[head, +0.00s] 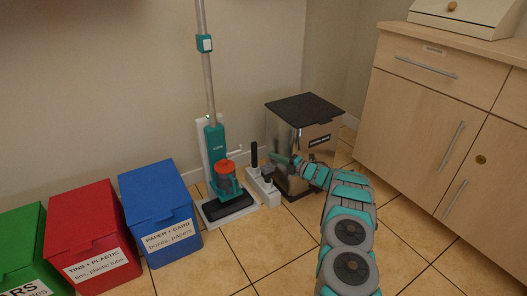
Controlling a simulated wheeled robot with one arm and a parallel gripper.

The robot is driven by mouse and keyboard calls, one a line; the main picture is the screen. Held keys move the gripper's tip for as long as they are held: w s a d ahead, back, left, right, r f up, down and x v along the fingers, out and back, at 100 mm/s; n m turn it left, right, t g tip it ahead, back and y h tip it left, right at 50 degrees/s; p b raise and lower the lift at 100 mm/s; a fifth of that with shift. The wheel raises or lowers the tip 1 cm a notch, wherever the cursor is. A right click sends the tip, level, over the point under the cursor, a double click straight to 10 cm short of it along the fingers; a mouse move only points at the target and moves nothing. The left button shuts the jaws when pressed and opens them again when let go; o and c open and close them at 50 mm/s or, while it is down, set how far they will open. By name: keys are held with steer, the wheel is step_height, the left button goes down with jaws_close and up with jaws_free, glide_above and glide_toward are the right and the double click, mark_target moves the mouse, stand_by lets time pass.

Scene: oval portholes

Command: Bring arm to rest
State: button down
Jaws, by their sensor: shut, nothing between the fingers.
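My arm (350,225) reaches up from the lower right of the head view, in teal and grey segments. It bends to the left at its far end. My gripper (275,157) is at that end, small and dark in the picture, in front of the steel bin (298,135) with the black lid. It looks shut and holds nothing. I cannot tell whether it touches the bin.
A teal upright vacuum (215,150) stands on its dock against the wall, with white attachments (262,188) beside it. Blue (160,205), red (85,225) and green (25,250) bins stand left. A wooden cabinet (425,105) stands right. The tiled floor (240,260) in front is clear.

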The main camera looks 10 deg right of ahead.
steer(key=w+d+r+m+t+h+p, duration=0.1)
steer(key=w+d+r+m+h, duration=0.2)
steer(key=r, duration=0.5)
steer(key=w+r+m+t+h, duration=0.15)
steer(key=r+m+h, duration=0.25)
steer(key=r, duration=0.4)
steer(key=s+r+m+g+h+p, duration=0.25)
steer(key=s+r+m+h, duration=0.25)
steer(key=s+r+m, duration=0.3)
steer(key=s+a+r+m+g+p, duration=0.1)
steer(key=s+a+m+g, duration=0.2)
steer(key=s, duration=1.8)
steer(key=s+a+m+g, duration=0.4)
steer(key=s+a+g, duration=0.2)
steer(key=s, duration=1.6)
steer(key=s+a+r+m+g+p, duration=0.1)
steer(key=s+a+m+g, duration=0.3)
steer(key=s, duration=1.7)
steer(key=shift+s+a+r+g+p, duration=0.25)
steer(key=shift+a+r+g+p, duration=0.15)
steer(key=shift+g, duration=0.8)
